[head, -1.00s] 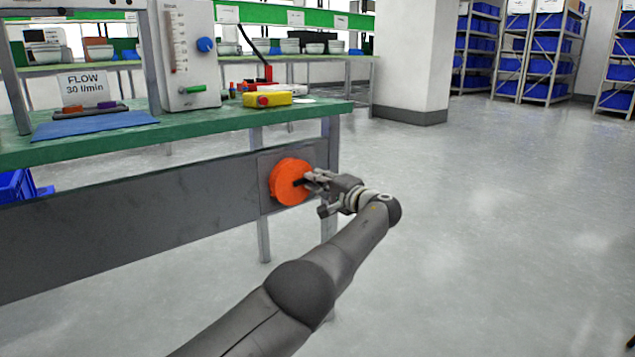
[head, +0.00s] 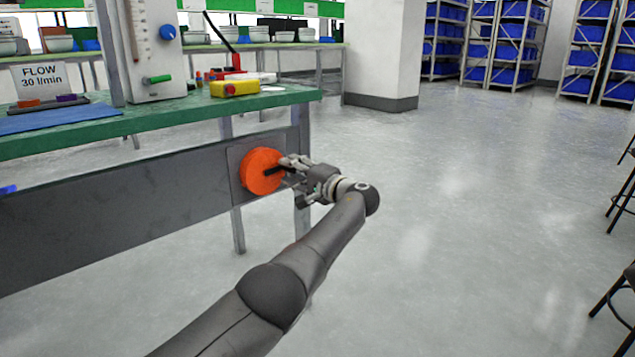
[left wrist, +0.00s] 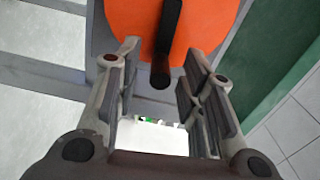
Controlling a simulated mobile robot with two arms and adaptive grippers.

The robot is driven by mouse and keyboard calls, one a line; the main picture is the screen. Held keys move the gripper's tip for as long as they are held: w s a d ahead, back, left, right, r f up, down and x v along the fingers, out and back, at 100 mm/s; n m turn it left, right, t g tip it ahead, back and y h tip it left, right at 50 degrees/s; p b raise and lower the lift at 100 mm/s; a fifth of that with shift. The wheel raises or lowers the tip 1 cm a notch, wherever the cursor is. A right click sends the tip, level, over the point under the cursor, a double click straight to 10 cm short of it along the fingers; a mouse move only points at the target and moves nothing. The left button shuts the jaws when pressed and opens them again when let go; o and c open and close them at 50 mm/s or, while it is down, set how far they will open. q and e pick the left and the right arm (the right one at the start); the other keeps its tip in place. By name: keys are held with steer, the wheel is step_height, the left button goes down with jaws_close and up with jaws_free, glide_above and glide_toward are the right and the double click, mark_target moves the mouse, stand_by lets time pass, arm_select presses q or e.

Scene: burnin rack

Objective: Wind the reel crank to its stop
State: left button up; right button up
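The orange reel (head: 262,172) is mounted on a grey plate on the panel under the green bench. It also fills the top of the left wrist view (left wrist: 135,22). Its black crank (left wrist: 166,45) points out from the reel's face, with the rounded end toward my gripper. My left gripper (head: 287,168) is at the reel's right side in the head view. In the left wrist view the two fingers (left wrist: 160,85) are spread apart on either side of the crank's end, with gaps on both sides. My right gripper is not in view.
The green bench top (head: 200,117) runs above the reel, with a flow panel (head: 150,60), a yellow box (head: 235,88) and a blue mat (head: 60,118) on it. A white pillar (head: 383,50) stands behind. Stools (head: 622,205) are at the right edge. The floor between is clear.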

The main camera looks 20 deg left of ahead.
arm_select(q)
steer(key=v, duration=1)
steer(key=shift+d, duration=0.2)
